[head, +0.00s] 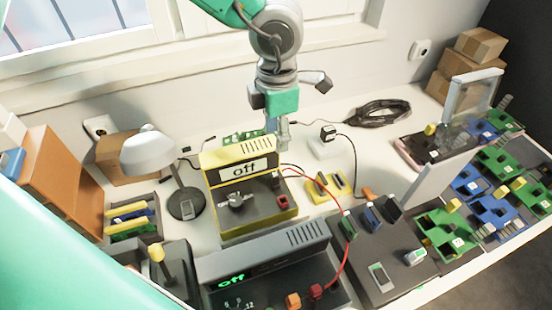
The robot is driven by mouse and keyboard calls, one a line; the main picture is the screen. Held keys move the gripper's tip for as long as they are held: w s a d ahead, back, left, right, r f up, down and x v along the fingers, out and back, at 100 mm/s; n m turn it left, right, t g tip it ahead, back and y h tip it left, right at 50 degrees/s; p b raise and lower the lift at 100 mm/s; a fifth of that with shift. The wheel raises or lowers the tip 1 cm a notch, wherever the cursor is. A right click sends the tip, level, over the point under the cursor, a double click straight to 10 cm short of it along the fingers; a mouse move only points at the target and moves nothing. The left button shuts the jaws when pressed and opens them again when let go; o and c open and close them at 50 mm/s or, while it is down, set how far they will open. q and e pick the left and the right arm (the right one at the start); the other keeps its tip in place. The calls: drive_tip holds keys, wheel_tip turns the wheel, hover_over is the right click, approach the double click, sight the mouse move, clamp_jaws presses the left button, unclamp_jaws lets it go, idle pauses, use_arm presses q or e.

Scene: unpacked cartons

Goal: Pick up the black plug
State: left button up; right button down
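The black plug (328,132) is a small dark block at the middle of the bench. It sits on or in a white box (324,149), and a thin black cable runs from it to the right and down. My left gripper (282,136) hangs down at the top centre, to the left of the plug and apart from it in the picture. Its fingers show small and nearly edge-on, so I cannot tell whether they are open or shut. I see nothing held in it. My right gripper is not in view.
A yellow device (246,190) reading "off" stands in front of the gripper, with a grey device (265,265) nearer. A lamp (152,155) stands left. A black cable coil (383,111) lies behind right. Circuit boards (492,210) and an upright panel (440,180) crowd the right.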

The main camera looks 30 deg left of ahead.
use_arm(q)
hover_over(275, 174)
wheel_tip(275, 174, down, 8)
drive_tip(key=shift+w+a+r+b, duration=0.1)
drive_tip(key=shift+w+r+b, duration=0.1)
drive_tip(key=shift+b, duration=0.2)
drive_tip(key=shift+a+f, duration=0.25)
drive_tip(key=shift+f, duration=0.35)
drive_tip(key=f, duration=0.4)
drive_tip(key=shift+s+d+f, duration=0.15)
drive_tip(key=shift+s+d, duration=0.05)
drive_tip(key=shift+d, duration=0.2)
drive_tip(key=shift+d+f, duration=0.15)
drive_tip(key=shift+f, duration=0.1)
drive_tip(key=c, duration=0.8)
drive_tip(key=shift+a, duration=0.25)
drive_tip(key=shift+c, duration=0.5)
